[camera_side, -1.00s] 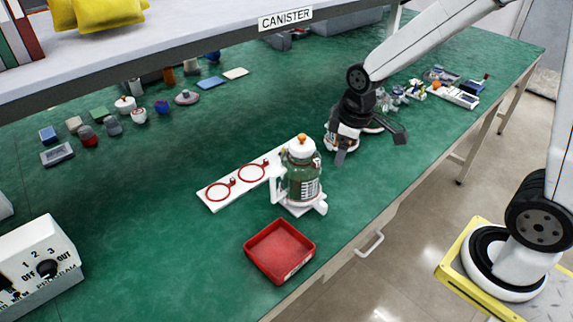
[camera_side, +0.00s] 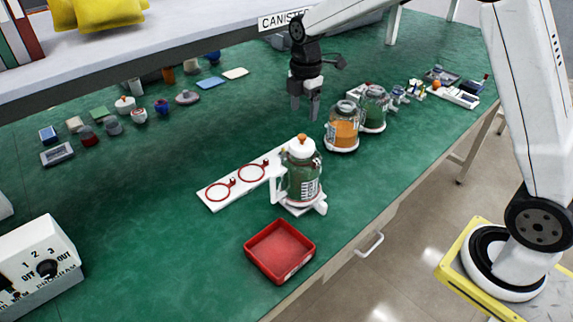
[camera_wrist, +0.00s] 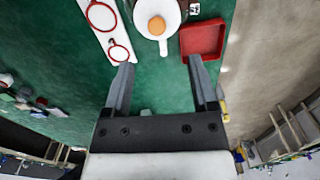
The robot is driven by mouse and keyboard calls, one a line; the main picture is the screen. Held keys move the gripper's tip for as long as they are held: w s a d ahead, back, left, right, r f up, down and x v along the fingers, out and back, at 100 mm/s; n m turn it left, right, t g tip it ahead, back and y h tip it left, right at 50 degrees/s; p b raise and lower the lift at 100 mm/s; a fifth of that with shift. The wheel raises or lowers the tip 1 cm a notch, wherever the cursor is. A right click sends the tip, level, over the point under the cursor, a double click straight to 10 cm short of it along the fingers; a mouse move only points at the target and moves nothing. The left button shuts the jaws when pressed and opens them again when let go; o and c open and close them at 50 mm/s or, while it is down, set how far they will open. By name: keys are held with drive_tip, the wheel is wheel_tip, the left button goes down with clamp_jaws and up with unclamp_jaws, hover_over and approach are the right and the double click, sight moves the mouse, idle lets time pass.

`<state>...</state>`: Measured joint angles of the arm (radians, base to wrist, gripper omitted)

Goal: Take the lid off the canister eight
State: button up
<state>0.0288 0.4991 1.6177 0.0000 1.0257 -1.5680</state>
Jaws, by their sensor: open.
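A canister with green contents (camera_side: 301,185), a white lid (camera_side: 301,149) and an orange knob stands upright in a white holder (camera_side: 318,209). Its white lid and orange knob (camera_wrist: 157,25) show from above in the wrist view. A canister with orange contents (camera_side: 343,132) and another green canister (camera_side: 374,110) stand behind it to the right, both with greyish tops. I cannot read a number eight on any of them. My gripper (camera_side: 305,108) is open and empty, pointing down above the mat, left of the orange canister. Its spread fingers (camera_wrist: 162,64) show nothing between them.
A white plate with two red rings (camera_side: 223,192) lies left of the holder. A red tray (camera_side: 279,248) lies in front. A shelf (camera_side: 190,48) overhangs the back. Small items stand at the back left, and the green mat between is clear.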

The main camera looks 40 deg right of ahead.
sight(302, 136)
drive_tip(key=shift+w+f, duration=0.2)
drive_tip(key=shift+f, duration=3.75)
clamp_jaws()
